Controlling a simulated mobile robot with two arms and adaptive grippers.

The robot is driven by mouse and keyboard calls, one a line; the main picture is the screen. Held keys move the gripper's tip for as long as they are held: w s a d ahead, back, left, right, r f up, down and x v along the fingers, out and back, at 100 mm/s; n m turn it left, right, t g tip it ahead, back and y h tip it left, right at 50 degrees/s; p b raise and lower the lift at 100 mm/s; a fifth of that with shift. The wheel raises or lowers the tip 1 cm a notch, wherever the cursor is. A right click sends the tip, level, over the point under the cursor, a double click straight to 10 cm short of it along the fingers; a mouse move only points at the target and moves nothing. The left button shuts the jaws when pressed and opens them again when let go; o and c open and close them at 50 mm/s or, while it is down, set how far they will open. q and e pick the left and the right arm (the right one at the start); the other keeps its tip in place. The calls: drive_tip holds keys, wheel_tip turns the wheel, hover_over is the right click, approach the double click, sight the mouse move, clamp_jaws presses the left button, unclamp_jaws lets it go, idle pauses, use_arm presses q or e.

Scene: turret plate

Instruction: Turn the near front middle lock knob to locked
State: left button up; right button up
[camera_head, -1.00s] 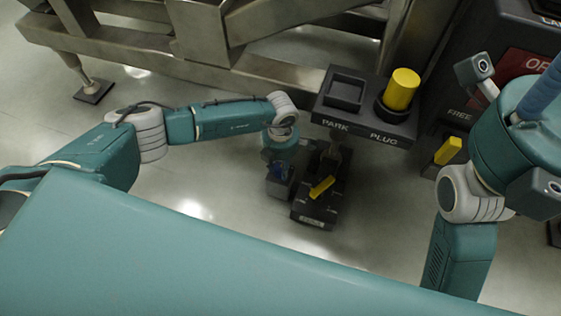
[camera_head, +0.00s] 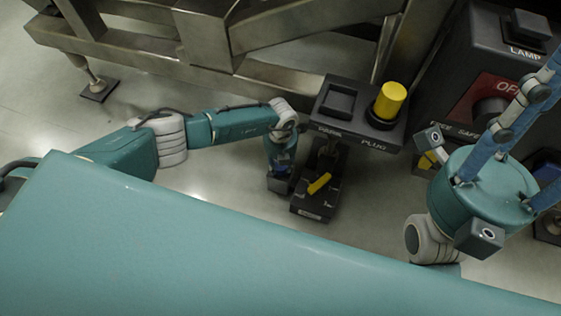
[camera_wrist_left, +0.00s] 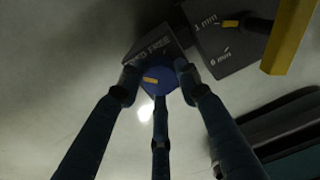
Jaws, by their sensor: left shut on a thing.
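A round blue knob (camera_wrist_left: 161,79) with a small orange mark sits on a dark box (camera_wrist_left: 139,47) whose white lettering ends in "FREE". The orange mark lies on the knob's left part in the left wrist view. My left gripper (camera_wrist_left: 158,88) has its dark fingers closed around the knob's sides. In the head view my left gripper (camera_head: 282,172) points down at the low dark box (camera_head: 278,186), and the knob is mostly hidden there. My right gripper (camera_head: 520,125) is at the right, with blue fingers pointing up and their tips cut off by the frame.
Right beside the knob's box stands a black box with a yellow lever (camera_head: 319,183), marked in minutes in the wrist view. Behind it is a PARK/PLUG holder (camera_head: 345,125) with a yellow cylinder (camera_head: 389,101). A metal frame (camera_head: 130,45) runs along the back. A LAMP panel (camera_head: 470,50) stands right.

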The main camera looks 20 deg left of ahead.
use_arm(q)
drive_tip(key=shift+n, duration=0.3)
drive_tip(key=o, duration=1.2)
drive_tip(key=shift+c, duration=0.2)
wheel_tip(320, 180, up, 12)
drive_tip(key=shift+s, duration=0.1)
